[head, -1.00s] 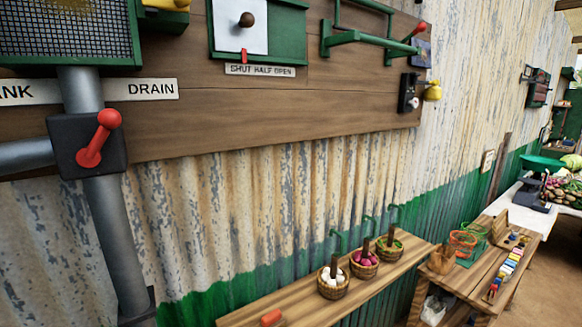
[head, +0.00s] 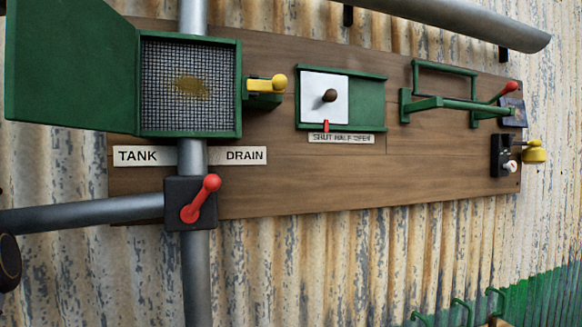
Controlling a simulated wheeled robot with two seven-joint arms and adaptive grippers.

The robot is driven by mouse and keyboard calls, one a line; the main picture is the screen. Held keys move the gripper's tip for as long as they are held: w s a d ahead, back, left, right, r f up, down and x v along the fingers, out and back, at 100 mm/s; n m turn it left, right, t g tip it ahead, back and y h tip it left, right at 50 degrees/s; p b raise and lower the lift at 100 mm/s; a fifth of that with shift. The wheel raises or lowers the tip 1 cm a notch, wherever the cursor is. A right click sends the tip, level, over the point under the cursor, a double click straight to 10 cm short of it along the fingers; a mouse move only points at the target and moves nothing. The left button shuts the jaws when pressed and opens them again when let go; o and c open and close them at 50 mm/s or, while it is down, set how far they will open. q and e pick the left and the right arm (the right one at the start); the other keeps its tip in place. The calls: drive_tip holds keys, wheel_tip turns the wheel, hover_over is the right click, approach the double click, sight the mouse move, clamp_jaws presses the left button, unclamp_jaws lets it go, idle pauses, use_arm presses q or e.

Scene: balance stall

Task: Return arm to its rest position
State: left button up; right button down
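Neither of my grippers shows in the head view. A dark rounded part (head: 8,262) cuts in at the left edge; I cannot tell for sure whether it belongs to my arm. The wall board (head: 300,185) fills the middle of the view. It carries a red-handled valve (head: 200,200) on the grey pipe, with its handle tilted up to the right between the TANK and DRAIN labels. Above it is a green mesh box (head: 188,115) with a brownish patch on the mesh and its green door (head: 70,65) swung open to the left.
A yellow-knobbed latch (head: 268,84) sits right of the box. Further right are a white sliding plate (head: 325,98) with a dark knob, green bars (head: 455,103) with a red-tipped lever, and a black switch box (head: 501,156) beside a yellow bell-shaped part (head: 534,152). Corrugated wall surrounds the board.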

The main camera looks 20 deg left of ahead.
sight(34, 32)
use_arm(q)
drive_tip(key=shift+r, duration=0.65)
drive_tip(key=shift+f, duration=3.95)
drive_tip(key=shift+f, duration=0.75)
